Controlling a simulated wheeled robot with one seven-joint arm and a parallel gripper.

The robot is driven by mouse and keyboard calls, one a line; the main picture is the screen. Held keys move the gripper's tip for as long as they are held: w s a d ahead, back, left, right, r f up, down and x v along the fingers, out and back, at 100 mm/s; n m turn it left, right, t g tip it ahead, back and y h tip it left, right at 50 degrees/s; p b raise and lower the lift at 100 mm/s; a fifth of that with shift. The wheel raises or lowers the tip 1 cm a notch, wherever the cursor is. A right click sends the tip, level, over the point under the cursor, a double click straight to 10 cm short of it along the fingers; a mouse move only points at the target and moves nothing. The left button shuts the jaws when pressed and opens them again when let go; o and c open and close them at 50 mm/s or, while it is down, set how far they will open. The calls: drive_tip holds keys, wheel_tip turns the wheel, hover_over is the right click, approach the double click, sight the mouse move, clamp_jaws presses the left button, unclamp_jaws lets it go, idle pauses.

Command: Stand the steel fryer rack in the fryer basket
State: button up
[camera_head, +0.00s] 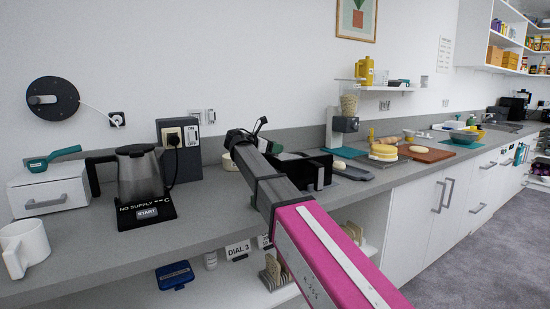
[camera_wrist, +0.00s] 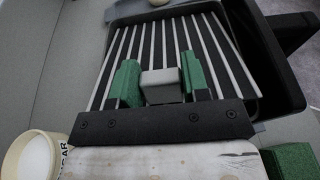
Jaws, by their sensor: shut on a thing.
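In the wrist view my gripper (camera_wrist: 160,76) has green finger pads on either side of a small grey block (camera_wrist: 160,88), shut on it. The block appears to be part of the steel fryer rack (camera_wrist: 150,45), whose parallel bars fan out behind the fingers. Dark walls of what looks like the fryer basket (camera_wrist: 268,62) show behind and to the right of the rack. I cannot tell whether the rack's lower edge is inside or above it. In the head view a black box-like thing (camera_head: 312,166), probably the same basket, stands on the counter, partly hidden by my arm.
A white pot marked SUGAR (camera_wrist: 38,158) is close at lower left in the wrist view, and a green block (camera_wrist: 291,162) at lower right.

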sight(275, 156)
drive_tip(key=shift+f, duration=1.85)
drive_tip(key=shift+f, duration=0.1)
drive_tip(key=o, duration=1.1)
drive_tip(key=shift+c, duration=0.2)
drive_tip(key=v, duration=1.2)
